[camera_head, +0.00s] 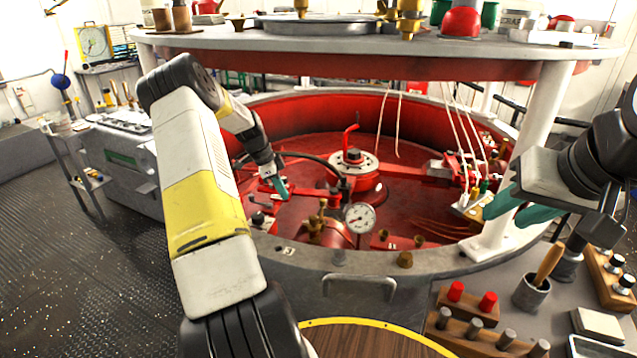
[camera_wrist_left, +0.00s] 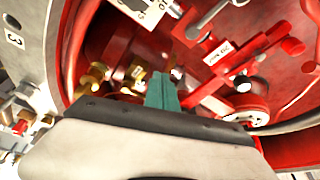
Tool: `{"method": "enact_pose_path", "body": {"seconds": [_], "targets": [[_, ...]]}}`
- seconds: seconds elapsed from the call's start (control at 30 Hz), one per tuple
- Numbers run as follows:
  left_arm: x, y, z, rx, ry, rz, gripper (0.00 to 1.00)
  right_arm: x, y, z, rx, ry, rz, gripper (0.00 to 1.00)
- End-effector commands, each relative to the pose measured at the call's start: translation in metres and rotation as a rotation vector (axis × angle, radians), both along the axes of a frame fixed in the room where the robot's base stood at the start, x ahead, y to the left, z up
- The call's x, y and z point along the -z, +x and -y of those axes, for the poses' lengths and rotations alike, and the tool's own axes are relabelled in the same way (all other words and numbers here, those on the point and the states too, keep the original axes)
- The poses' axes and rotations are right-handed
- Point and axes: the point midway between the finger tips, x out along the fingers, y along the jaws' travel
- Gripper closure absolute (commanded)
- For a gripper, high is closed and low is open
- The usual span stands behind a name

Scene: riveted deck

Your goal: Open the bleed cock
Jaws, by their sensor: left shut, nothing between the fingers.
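My left gripper (camera_head: 283,190) reaches into the red round pit, its teal fingers shut and empty. In the left wrist view the closed fingertips (camera_wrist_left: 165,78) are over the red machinery, between brass fittings (camera_wrist_left: 97,75) on the left and a red lever bar (camera_wrist_left: 240,60) with a small white label on the right. Contact with either cannot be told. The label is too small to read surely, so I cannot tell which fitting is the bleed cock. My right gripper (camera_head: 503,214) is at the right, outside the pit beside a white post, its teal fingers apart and empty.
A dial gauge (camera_head: 360,217) stands near the pit's front rim. A red crank handle (camera_head: 351,138) rises at the centre. A round shelf (camera_head: 400,60) on white posts overhangs the pit. White cords (camera_head: 463,125) hang at the right. A peg rack (camera_head: 470,325) stands at front right.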

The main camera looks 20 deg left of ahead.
Motion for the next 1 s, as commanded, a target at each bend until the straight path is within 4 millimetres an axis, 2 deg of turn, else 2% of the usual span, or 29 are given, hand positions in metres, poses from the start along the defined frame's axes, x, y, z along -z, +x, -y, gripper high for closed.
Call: {"method": "enact_pose_path", "body": {"seconds": [0.1,0.23,0.77,0.87,0.97,1.0], "targets": [[0.0,-0.008,-0.017,-0.002,0.0,-0.001,1.0,0.0,0.0,0.0,0.0,0.0,0.0,0.64],[0.0,-0.012,-0.026,-0.001,0.0,0.0,1.0,0.0,0.0,0.0,0.0,0.0,0.0,0.64],[0.0,-0.014,-0.028,0.0,0.0,0.0,1.0,0.0,0.0,0.0,0.0,0.0,0.0,0.64],[-0.004,-0.011,-0.022,-0.008,-0.005,0.005,1.0,0.0,0.0,0.0,0.0,0.0,0.0,0.64],[-0.016,-0.002,0.0,-0.042,-0.023,0.024,1.0,0.0,0.0,0.0,0.0,0.0,0.0,0.64],[-0.023,0.003,0.014,-0.065,-0.034,0.036,1.0,0.0,0.0,0.0,0.0,0.0,0.0,0.64]]}}
